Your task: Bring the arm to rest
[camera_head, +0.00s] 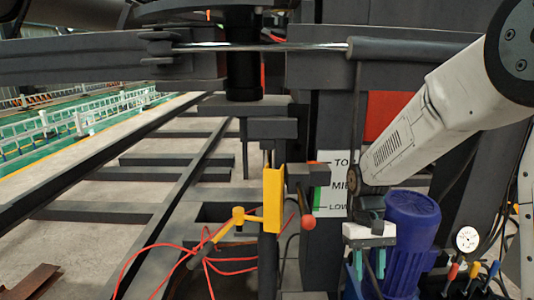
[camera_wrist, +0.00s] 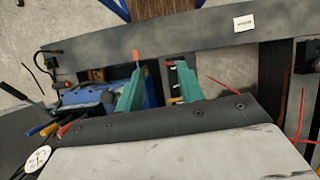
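My gripper (camera_head: 368,268) hangs from the white arm at the right of the head view, its teal fingers pointing down. It is in front of a dark post and just left of a blue motor (camera_head: 412,232). In the wrist view my gripper (camera_wrist: 160,70) shows two teal fingers spread apart with nothing between them. Blue machinery (camera_wrist: 92,103) lies beside and beyond the left finger. The fingers appear clear of it, but the exact gap cannot be told.
A level sign (camera_head: 333,185), a yellow bracket (camera_head: 273,200) and a red-knobbed lever (camera_head: 307,222) stand left of the gripper. Red wire (camera_head: 165,246) trails at lower left. A gauge (camera_head: 467,239) and coloured levers (camera_head: 472,270) are at right. Long dark rails (camera_head: 180,190) cross the floor.

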